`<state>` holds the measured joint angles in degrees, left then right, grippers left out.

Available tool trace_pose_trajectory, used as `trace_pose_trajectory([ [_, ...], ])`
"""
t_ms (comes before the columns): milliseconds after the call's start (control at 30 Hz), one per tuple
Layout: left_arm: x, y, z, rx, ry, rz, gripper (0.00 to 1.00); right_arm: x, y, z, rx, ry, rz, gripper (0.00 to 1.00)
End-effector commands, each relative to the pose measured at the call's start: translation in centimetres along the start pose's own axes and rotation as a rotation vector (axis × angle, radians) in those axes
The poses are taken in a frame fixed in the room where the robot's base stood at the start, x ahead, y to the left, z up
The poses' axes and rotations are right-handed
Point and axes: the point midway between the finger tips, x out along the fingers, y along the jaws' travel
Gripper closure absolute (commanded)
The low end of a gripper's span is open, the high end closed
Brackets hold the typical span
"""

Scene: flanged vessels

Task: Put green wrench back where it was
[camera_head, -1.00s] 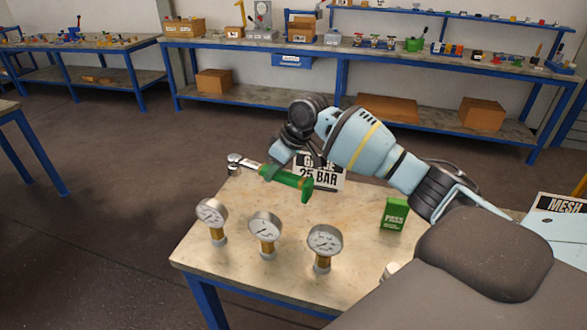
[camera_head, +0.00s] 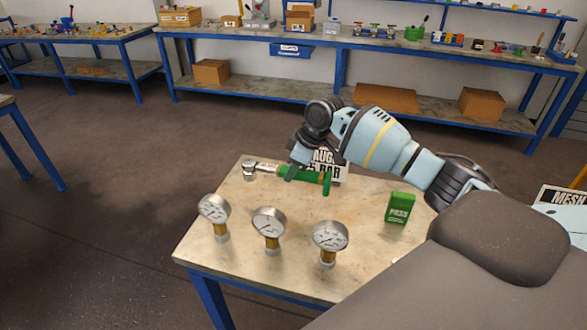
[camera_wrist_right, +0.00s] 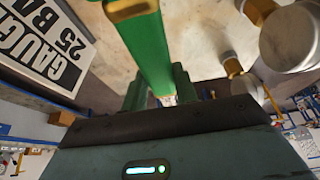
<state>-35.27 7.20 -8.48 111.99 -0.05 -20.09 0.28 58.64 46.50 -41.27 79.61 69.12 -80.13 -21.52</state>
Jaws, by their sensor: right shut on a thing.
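The green wrench (camera_head: 299,174) has a green handle and a metal socket head at its left end. My right gripper (camera_head: 291,171) is shut on its handle, with the wrench lying roughly level over the back of the table. Whether the wrench touches the tabletop cannot be told. In the right wrist view the green handle (camera_wrist_right: 146,48) runs up between the fingers of my right gripper (camera_wrist_right: 160,95). My left gripper is not in view.
Three pressure gauges (camera_head: 269,226) stand along the table's (camera_head: 235,262) front. A green box (camera_head: 399,208) stands at the right. A gauge sign (camera_head: 331,166) stands behind the wrench, partly hidden by my arm. The table's middle is clear.

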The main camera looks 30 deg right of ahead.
Motion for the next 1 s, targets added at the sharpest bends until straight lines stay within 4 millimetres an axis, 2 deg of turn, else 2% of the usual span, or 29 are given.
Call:
trace_pose_trajectory([
  [33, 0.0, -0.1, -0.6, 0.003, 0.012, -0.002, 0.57, -0.7, 0.0, -0.4, -0.003, 0.01, 0.005, 0.98],
  [700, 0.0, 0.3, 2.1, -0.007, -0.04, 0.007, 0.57, 5.3, 0.0, 2.2, 0.0, 0.003, 0.001, 0.98],
  [1000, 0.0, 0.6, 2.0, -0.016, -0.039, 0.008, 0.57, 6.1, 0.1, 2.4, -0.002, 0.008, 0.004, 0.98],
])
